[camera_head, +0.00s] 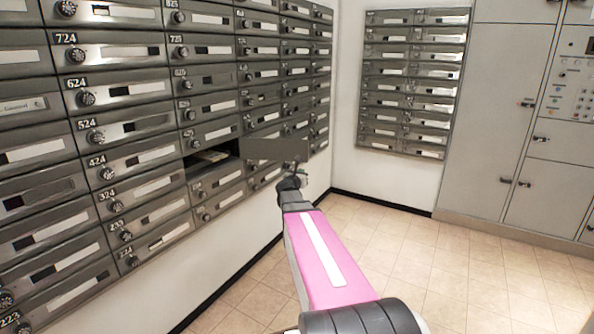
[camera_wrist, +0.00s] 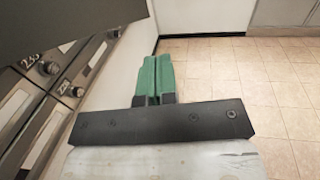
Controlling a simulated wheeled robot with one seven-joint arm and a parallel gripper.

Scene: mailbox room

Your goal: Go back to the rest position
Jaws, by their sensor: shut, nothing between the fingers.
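My gripper (camera_wrist: 155,75) shows in the wrist view with its green fingers together and nothing between them. In the head view, my pink arm reaches forward and its end lies just below an open mailbox door (camera_head: 275,150). The door stands out from the wall of mailboxes, beside an open compartment (camera_head: 210,160) with something pale inside. A dark panel (camera_wrist: 60,25), probably the same door, fills the upper left of the wrist view. I cannot tell whether my arm touches it.
Rows of numbered mailboxes (camera_head: 120,90) line the left wall. A second mailbox block (camera_head: 413,85) hangs on the far wall. Grey cabinets (camera_head: 500,120) stand at the right. The tiled floor (camera_head: 450,270) is clear to the right of my arm.

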